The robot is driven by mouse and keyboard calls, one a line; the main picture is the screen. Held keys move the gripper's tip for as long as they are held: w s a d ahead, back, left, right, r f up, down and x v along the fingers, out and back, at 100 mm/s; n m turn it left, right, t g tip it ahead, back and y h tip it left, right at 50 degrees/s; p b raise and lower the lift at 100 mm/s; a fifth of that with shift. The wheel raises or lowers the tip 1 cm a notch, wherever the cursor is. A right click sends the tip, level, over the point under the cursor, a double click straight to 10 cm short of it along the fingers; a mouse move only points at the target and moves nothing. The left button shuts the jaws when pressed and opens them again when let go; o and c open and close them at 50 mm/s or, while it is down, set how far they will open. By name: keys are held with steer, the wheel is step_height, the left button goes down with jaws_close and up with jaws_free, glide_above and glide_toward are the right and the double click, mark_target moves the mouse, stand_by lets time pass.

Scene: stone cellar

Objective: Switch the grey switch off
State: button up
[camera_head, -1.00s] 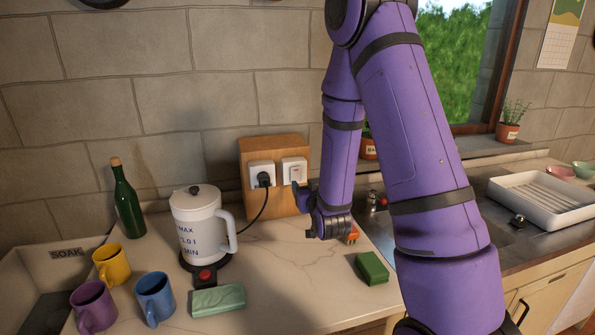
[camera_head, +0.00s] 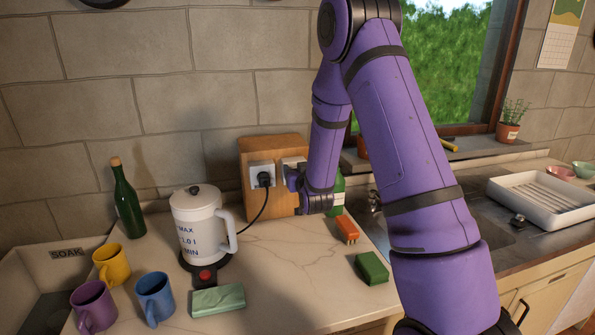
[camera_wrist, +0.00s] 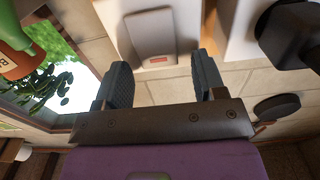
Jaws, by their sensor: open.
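The switch is a light grey rocker (camera_wrist: 150,32) with a small red mark near its end, on a white plate. It fills the top middle of the wrist view. In the head view its plate (camera_head: 290,162) is on the wooden block at the wall, mostly hidden by my gripper (camera_head: 291,181). My gripper also shows in the wrist view (camera_wrist: 163,78), open and empty. Its two dark fingers point toward the plate, one on either side of the rocker's line. I cannot tell whether they touch the plate.
A socket with a black plug (camera_head: 264,179) is just left of the switch, its cord running to a white kettle (camera_head: 197,228). A green bottle (camera_head: 338,193) and an orange brush (camera_head: 347,229) are right of my gripper. Mugs and sponges lie further forward.

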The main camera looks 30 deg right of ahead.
steer(key=shift+w, duration=0.1)
steer(key=c, duration=0.9)
steer(key=shift+c, duration=0.2)
steer(key=shift+f+t, duration=0.15)
steer(key=shift+t, duration=0.45)
steer(key=o, duration=0.9)
steer(key=shift+o, duration=0.2)
